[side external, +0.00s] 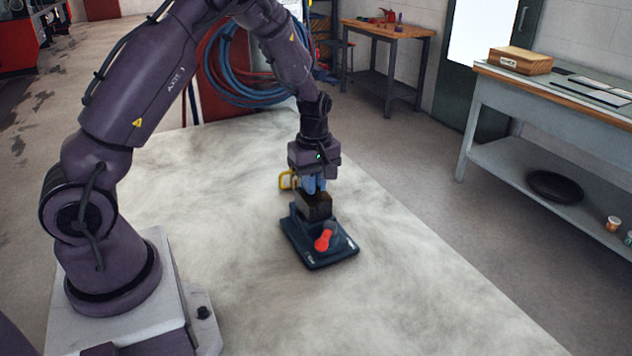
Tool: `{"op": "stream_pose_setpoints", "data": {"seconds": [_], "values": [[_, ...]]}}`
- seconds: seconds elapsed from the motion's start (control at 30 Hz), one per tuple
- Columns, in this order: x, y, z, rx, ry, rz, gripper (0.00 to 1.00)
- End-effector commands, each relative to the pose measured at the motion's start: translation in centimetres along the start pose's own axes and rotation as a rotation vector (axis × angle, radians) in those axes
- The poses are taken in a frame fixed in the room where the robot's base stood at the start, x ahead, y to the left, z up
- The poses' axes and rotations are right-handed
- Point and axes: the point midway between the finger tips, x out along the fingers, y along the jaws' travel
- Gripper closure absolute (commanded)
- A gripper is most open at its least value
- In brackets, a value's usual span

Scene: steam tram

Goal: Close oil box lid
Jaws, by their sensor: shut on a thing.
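A dark blue base plate (318,258) lies on the pale worktop, with a raised dark brown block (316,207) on its far part. A red-knobbed lever (323,240) stands at the near part of the plate. My gripper (315,191) points straight down, with its blue fingers shut at the top of the brown block. The fingertips and the exact part they grip are too small to make out. I cannot tell which part is the oil box lid, nor its angle. A yellow loop-shaped piece (287,180) shows just left of the fingers.
The pale worktop (400,285) is clear around the plate, with its edge running along the right. A grey bench (550,130) with a wooden box (520,60) stands beyond it on the right. Coiled blue hoses (245,85) are behind my arm.

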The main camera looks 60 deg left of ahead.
Motion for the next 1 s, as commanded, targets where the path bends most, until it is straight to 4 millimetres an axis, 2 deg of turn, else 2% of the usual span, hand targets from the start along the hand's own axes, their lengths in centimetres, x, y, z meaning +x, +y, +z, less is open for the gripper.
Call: {"op": "stream_pose_setpoints", "data": {"seconds": [0.4,0.43,0.53,0.87,1.0], "values": [[-0.1,0.0,-0.1,-0.007,0.001,0.003,1.0],[-0.1,0.0,-0.1,-0.006,0.001,0.003,0.86],[-0.1,0.0,0.0,-0.006,0.001,0.002,0.63],[-0.3,0.0,0.0,-0.005,0.001,0.002,0.62],[-1.8,0.1,0.0,-0.004,0.002,0.005,0.62]]}}
